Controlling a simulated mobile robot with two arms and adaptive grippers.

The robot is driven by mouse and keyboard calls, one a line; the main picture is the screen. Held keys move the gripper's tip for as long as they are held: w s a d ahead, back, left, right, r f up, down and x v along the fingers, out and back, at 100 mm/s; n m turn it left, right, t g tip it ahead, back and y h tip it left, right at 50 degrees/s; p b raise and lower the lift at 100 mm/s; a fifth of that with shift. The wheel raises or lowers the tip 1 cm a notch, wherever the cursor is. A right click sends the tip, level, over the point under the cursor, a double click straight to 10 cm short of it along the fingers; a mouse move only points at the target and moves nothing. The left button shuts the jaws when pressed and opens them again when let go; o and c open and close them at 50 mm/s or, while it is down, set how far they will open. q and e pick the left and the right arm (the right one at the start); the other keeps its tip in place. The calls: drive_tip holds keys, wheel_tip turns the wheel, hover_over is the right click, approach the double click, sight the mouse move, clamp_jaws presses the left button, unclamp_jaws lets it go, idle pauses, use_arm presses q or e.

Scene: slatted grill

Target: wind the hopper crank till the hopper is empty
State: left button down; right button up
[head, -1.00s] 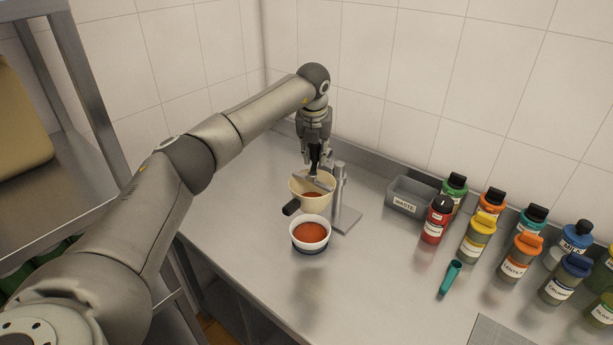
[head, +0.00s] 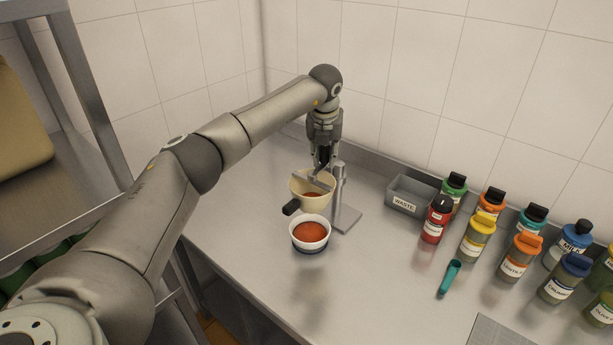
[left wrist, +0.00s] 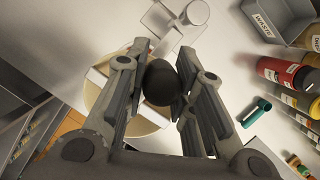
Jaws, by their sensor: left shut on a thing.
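The cream hopper (head: 298,194) is held on a grey metal stand (head: 346,216). Some red-orange contents (head: 313,196) show inside it, below a metal bar across its mouth. A black handle (head: 291,208) sticks out at its front left. A white bowl (head: 326,240) with red-orange contents stands on the counter just in front of the hopper. My left gripper (head: 322,167) is over the hopper, pointing down. In the left wrist view its fingers are closed around the dark crank knob (left wrist: 160,82), with the hopper rim behind. My right gripper is out of view.
A grey waste bin (head: 405,197) and several labelled bottles, including a red one (head: 435,222), stand along the wall at the right. A teal scoop-like piece (head: 450,277) lies in front of them. The counter before the bowl is clear.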

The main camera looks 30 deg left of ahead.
use_arm(q)
drive_tip(key=shift+s+d+f, duration=0.2)
drive_tip(key=shift+d+f, duration=0.05)
drive_tip(key=shift+d, duration=0.05)
drive_tip(key=shift+s+d, duration=0.2)
drive_tip(key=shift+d, duration=0.3)
drive_tip(key=shift+s+d, duration=0.35)
drive_tip(key=shift+d, duration=0.15)
